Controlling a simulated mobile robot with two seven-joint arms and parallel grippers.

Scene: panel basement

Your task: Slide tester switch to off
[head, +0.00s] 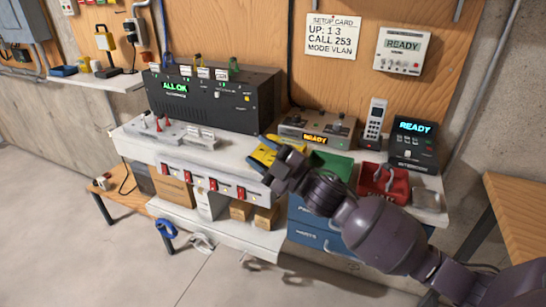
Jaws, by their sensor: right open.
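My right gripper (272,152) is open and reaches in from the lower right to the front middle of the white bench. A small yellow and dark item (261,158) shows right at its fingers and is partly covered by them. It may be the tester, but its switch cannot be made out, nor whether the gripper touches it. The large black unit (217,98) behind reads ALL OK. My left gripper is not in view.
A green tray (331,165), a red tray (384,182), a phone handset (374,123) and a black READY intercom (414,142) crowd the bench's right side. A white block with red plugs (160,131) stands at left. Red switches line the bench front.

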